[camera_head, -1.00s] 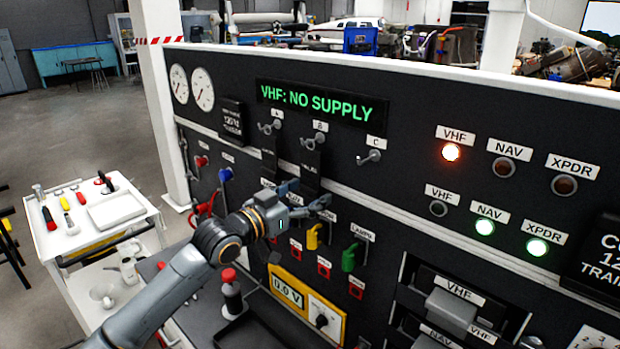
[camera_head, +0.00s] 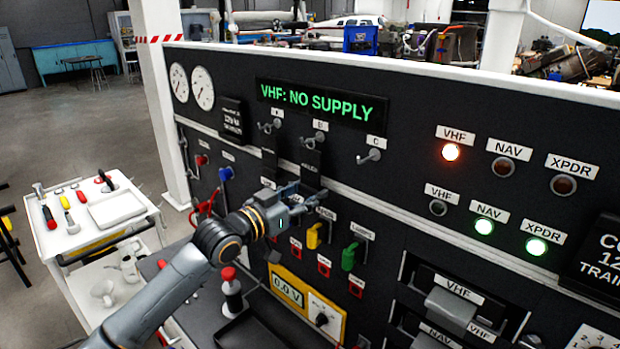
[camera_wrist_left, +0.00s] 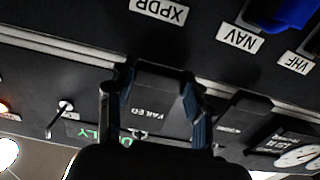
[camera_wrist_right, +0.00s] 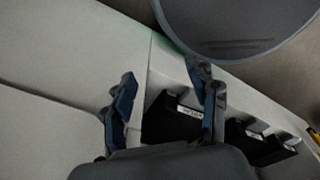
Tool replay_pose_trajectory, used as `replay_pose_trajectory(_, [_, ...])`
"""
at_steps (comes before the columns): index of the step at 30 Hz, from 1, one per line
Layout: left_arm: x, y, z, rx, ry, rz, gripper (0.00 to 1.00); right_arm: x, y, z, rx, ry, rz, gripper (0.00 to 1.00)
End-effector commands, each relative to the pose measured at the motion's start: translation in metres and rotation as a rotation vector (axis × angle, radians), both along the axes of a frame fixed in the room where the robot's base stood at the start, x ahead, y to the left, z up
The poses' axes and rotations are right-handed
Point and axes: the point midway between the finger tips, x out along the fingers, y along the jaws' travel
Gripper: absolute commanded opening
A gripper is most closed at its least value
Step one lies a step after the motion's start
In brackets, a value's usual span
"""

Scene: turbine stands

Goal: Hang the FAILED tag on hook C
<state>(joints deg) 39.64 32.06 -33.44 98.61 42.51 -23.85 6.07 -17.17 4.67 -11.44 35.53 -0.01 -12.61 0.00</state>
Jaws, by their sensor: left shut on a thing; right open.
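The black FAILED tag (camera_wrist_left: 152,108) is between the fingers of my left gripper (camera_wrist_left: 150,82) in the left wrist view, its lettering upside down. In the head view my left gripper (camera_head: 298,188) is shut at the lower end of this tag (camera_head: 311,166), which is at hook B (camera_head: 315,140). Whether its loop still bears on the hook cannot be told. Hook C (camera_head: 370,155) is bare, to the right; it also shows in the left wrist view (camera_wrist_left: 60,115). My right gripper (camera_wrist_right: 165,85) is open and empty, only in the right wrist view.
Another black tag (camera_head: 269,158) hangs at hook A (camera_head: 270,126), left of the held one. Colored switches and a yellow meter (camera_head: 308,303) lie below my left gripper. Black labelled pieces (camera_wrist_right: 180,118) are beside my right gripper. The panel around hook C is clear.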

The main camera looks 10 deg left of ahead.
Motion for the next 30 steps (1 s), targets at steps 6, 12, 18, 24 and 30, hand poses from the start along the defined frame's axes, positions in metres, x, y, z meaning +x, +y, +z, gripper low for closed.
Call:
replay_pose_trajectory(6, [-0.003,0.003,0.001,0.000,-0.001,0.001,0.00,0.000,0.000,0.002,0.000,0.000,0.000,0.59])
replay_pose_trajectory(12, [-0.008,0.005,0.001,0.000,-0.002,0.001,0.00,0.000,0.001,0.004,0.001,0.000,-0.001,0.59])
replay_pose_trajectory(18, [-0.009,0.006,0.001,-0.001,-0.002,0.000,0.00,0.000,0.002,0.004,0.003,0.001,-0.001,0.59])
replay_pose_trajectory(24, [-0.011,0.008,0.000,-0.001,-0.001,0.001,0.00,-0.001,0.003,0.005,0.003,0.001,-0.001,0.59])
replay_pose_trajectory(30, [-0.021,0.015,0.000,0.000,0.000,0.001,0.00,0.000,0.003,0.008,0.003,0.001,-0.001,0.59])
